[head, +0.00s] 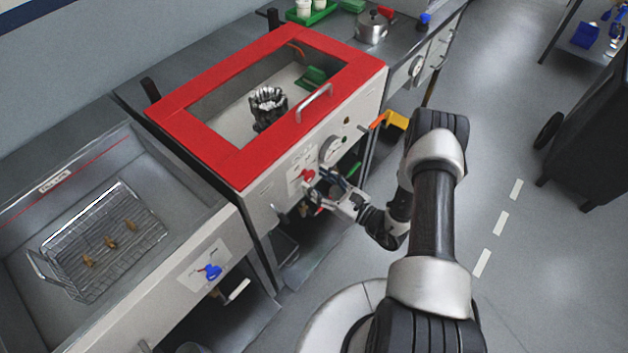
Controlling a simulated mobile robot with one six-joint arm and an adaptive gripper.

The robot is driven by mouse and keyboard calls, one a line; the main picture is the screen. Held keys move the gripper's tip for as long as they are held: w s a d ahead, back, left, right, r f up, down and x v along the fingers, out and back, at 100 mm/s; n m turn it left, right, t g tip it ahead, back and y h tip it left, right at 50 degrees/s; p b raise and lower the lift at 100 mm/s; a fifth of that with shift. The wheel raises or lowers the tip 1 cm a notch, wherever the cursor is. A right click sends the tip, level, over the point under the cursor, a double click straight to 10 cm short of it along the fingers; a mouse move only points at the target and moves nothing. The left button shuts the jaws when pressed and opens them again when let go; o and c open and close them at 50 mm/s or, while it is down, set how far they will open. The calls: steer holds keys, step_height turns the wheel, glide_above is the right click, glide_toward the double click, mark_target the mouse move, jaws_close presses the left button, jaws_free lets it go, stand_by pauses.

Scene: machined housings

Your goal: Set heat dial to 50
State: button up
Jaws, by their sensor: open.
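A red knob (308,175) sits on a white label plate on the front of the red-topped machine (262,178). The plate's markings are too small to read, so I cannot tell which number the knob points to or whether it is the heat dial. A round white gauge (332,149) is just up and right of it. My gripper (321,184) is open, close to the right of and slightly below the red knob. I cannot tell whether its fingers are around the knob or touching it.
A dark toothed part (267,107) sits inside the machine under its red frame, which has a metal handle (314,103). At left, a sink with a wire basket (104,243) has a blue knob (210,271). Another dial (416,66) is farther back.

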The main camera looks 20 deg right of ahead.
steer(key=shift+x, duration=1)
steer(key=c, duration=1.1)
